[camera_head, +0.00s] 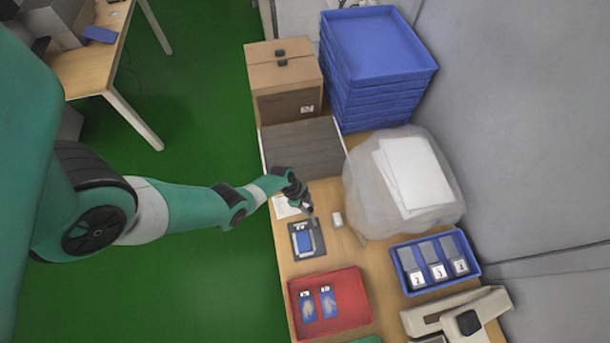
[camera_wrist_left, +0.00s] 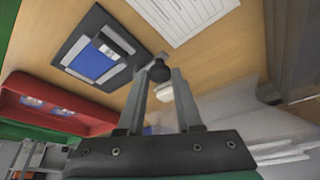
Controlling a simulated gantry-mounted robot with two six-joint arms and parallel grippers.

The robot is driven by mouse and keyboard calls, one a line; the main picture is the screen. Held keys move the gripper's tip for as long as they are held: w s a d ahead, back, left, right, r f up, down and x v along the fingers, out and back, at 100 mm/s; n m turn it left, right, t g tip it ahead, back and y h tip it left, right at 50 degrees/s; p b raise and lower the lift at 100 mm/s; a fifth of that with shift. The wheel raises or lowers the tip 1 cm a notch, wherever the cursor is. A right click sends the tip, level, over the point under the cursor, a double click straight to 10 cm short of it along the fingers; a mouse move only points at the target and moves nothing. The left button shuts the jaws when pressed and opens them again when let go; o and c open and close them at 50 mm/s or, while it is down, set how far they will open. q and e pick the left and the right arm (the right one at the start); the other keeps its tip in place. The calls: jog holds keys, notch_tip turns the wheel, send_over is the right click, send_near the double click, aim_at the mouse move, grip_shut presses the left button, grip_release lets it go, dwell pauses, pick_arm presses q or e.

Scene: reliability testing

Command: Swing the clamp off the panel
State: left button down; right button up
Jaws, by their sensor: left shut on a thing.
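The panel (camera_wrist_left: 92,66) is blue and lies in a dark square fixture (camera_wrist_left: 68,50) on the wooden table. The fixture also shows in the head view (camera_head: 320,244), below my left gripper. A light metal bar (camera_wrist_left: 118,40) crosses one edge of the panel and looks like part of the clamp. My left gripper (camera_head: 311,213) is at the fixture's upper right corner. In the left wrist view its fingers (camera_wrist_left: 160,78) are shut on a round black knob (camera_wrist_left: 158,68), apparently the clamp's handle. The knob's link to the bar is hard to make out. My right gripper is not in view.
A red tray (camera_head: 350,293) with blue cards lies below the fixture. A small white block (camera_head: 337,219) and a bag-covered bulk (camera_head: 362,192) stand to the right. A blue tray (camera_head: 413,291) holds numbered boxes. A paper sheet (camera_head: 284,208) lies above the fixture.

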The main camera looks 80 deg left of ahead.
pick_arm(q)
jog(key=shift+w+a+m+g+h+b, duration=0.1)
jog(key=shift+w+m+g+h+b, duration=0.15)
jog(key=shift+m, duration=0.45)
jog(key=shift+w+m+g+h+b, duration=0.15)
jog(key=shift+w+m, duration=0.2)
jog(key=shift+m, duration=0.35)
jog(key=c, duration=0.6)
grip_release()
jog(key=p+v, duration=1.1)
jog(key=shift+r, duration=0.25)
